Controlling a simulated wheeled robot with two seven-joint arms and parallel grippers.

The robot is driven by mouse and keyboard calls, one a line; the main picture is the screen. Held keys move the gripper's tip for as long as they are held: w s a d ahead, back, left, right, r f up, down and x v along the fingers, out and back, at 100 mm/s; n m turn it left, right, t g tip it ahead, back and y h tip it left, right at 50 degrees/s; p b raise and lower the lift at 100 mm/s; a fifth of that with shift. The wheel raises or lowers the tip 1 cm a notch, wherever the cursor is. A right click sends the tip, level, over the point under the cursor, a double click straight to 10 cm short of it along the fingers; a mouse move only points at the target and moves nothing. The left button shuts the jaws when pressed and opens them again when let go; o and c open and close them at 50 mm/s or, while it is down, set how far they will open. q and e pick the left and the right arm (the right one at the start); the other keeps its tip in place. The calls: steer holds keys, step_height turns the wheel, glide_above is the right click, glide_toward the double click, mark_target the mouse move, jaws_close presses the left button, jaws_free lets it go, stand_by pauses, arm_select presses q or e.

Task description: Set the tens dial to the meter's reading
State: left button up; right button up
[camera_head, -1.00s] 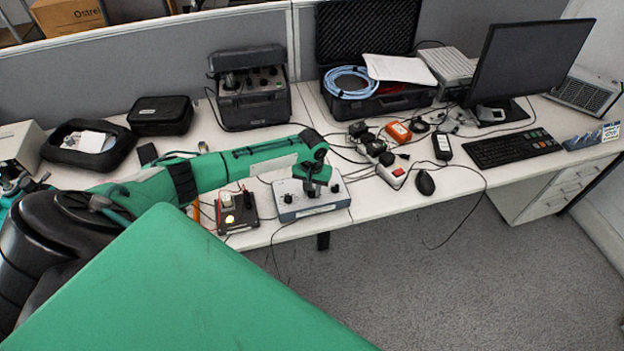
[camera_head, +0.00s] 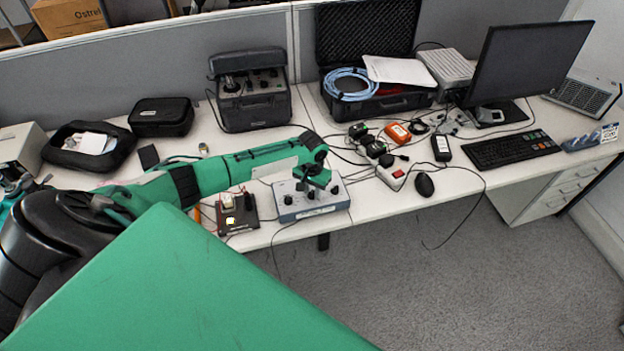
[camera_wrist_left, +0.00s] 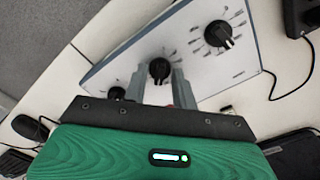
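A blue-grey box with a pale top and black dials (camera_head: 325,203) stands at the desk's front edge. In the left wrist view its panel (camera_wrist_left: 190,62) carries a large dial (camera_wrist_left: 218,34), a middle dial (camera_wrist_left: 158,70) and a smaller knob (camera_wrist_left: 117,93). I cannot read which is the tens dial. My left gripper (camera_head: 312,180) is over the box. In the left wrist view its fingers (camera_wrist_left: 160,80) stand on either side of the middle dial; contact is unclear. A black unit (camera_head: 238,213) with a small lit patch is left of the box; its reading is illegible. My right gripper is out of view.
Cables and black adapters (camera_head: 370,143) lie behind and right of the box, with a white power strip (camera_head: 391,176). A mouse (camera_head: 424,186), keyboard (camera_head: 512,149) and monitor (camera_head: 530,60) are farther right. A large instrument case (camera_head: 252,100) stands behind.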

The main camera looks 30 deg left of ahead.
mark_target(312, 192)
arm_select(q)
steer(key=o, duration=0.3)
steer(key=shift+r, duration=0.1)
steer(key=shift+r+b, duration=1.3)
steer(key=shift+r, duration=5.5)
